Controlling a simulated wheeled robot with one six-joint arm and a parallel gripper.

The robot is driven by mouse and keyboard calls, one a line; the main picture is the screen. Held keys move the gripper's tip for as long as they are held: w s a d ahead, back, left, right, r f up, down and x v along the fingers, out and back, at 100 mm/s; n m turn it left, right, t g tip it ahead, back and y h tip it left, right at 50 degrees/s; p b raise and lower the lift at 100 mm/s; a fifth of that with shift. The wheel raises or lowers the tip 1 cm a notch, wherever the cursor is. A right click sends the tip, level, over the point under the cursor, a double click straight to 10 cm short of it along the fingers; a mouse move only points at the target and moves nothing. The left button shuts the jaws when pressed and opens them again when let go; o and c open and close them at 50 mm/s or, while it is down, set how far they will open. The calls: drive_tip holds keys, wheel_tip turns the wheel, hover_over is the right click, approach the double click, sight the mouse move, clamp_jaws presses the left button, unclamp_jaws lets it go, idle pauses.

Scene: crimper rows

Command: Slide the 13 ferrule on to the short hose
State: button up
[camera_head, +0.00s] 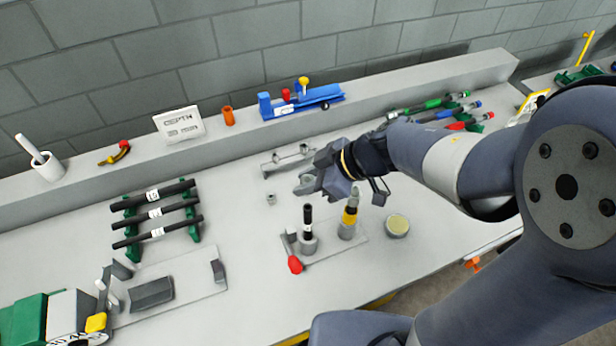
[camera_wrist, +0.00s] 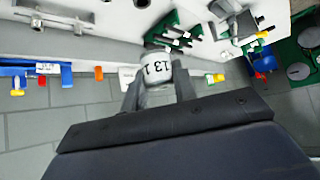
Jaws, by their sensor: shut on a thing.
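My gripper (camera_head: 312,183) is shut on the grey ferrule, whose white label reads 13. In the wrist view the ferrule (camera_wrist: 157,70) sits between the two fingers of my gripper (camera_wrist: 158,82). In the head view my gripper is above the bench, and its tips are hard to make out. A short black hose (camera_head: 308,220) with a white band stands upright in a holder with a red knob, just below my gripper in the picture. The ferrule appears apart from this hose.
A yellow-and-black upright piece (camera_head: 350,212) stands right of the hose, with a round yellowish-topped pot (camera_head: 397,226) beyond. A green rack (camera_head: 193,228) holds three labelled black hoses at left. A small grey fitting (camera_head: 271,199) stands on the bench. A blue tool (camera_head: 305,101) lies on the back ledge.

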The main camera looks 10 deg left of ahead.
sight(304, 208)
drive_tip(key=shift+f+b, duration=1.35)
drive_tip(key=shift+f, duration=1.55)
drive_tip(key=shift+p, duration=1.45)
drive_tip(key=shift+f+b, duration=1.1)
drive_tip(key=shift+f, duration=1)
drive_tip(key=o, duration=1.1)
drive_tip(key=shift+c, duration=0.2)
drive_tip(key=p+v, duration=0.2)
drive_tip(key=v, duration=0.9)
drive_tip(key=shift+a+f, duration=0.1)
